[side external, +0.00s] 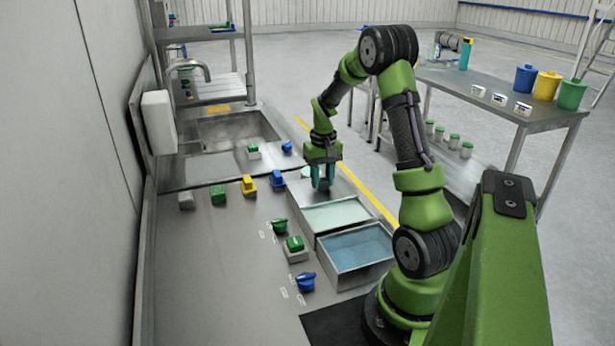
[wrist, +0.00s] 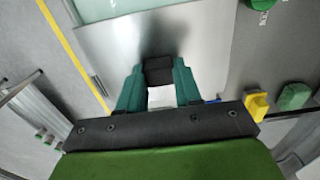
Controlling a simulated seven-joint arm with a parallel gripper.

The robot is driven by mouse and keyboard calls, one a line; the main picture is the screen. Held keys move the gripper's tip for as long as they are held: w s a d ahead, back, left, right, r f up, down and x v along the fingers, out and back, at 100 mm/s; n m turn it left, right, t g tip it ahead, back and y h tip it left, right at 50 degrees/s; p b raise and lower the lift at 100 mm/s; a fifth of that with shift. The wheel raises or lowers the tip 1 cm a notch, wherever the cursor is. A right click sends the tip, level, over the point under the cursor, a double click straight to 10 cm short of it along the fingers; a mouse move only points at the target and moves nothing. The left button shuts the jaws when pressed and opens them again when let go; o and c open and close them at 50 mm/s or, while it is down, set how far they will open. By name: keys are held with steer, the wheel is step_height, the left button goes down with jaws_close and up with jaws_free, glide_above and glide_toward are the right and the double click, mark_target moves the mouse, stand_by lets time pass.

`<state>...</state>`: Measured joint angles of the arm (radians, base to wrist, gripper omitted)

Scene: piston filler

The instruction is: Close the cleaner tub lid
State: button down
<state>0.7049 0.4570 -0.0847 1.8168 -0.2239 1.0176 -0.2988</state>
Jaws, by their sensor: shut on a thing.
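Two open metal tubs sit at the front right of the bench in the side view. The nearer tub (side external: 352,277) holds blue liquid; the farther one (side external: 335,231) holds pale green liquid. A flat metal lid (side external: 306,194) lies just beyond the pale green tub, leaving that liquid uncovered. In the wrist view, the lid (wrist: 210,45) adjoins the pale green surface at the top. My gripper (side external: 323,186) points down over the lid. Its teal fingers (wrist: 158,78) are shut on a dark block-shaped handle (wrist: 158,68). I cannot tell which tub the task names.
Green, yellow and blue handled items, including a yellow one (side external: 248,185) and a green one (side external: 294,244), stand left of the tubs. A sink (side external: 225,128) with a tap is behind. A side table (side external: 490,100) holds coloured buckets. The bench's left front is clear.

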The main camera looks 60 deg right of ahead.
steer(key=s+a, duration=0.7)
steer(key=shift+s+a, duration=0.1)
steer(key=c, duration=0.8)
jaws_free()
steer(key=shift+o, duration=0.2)
steer(key=shift+r, duration=0.15)
step_height(320, 180, up, 17)
glide_above(338, 197)
steer(key=s+a, duration=0.2)
steer(key=a, duration=0.3)
steer(key=shift+w+a, duration=0.1)
steer(key=shift+f, duration=0.2)
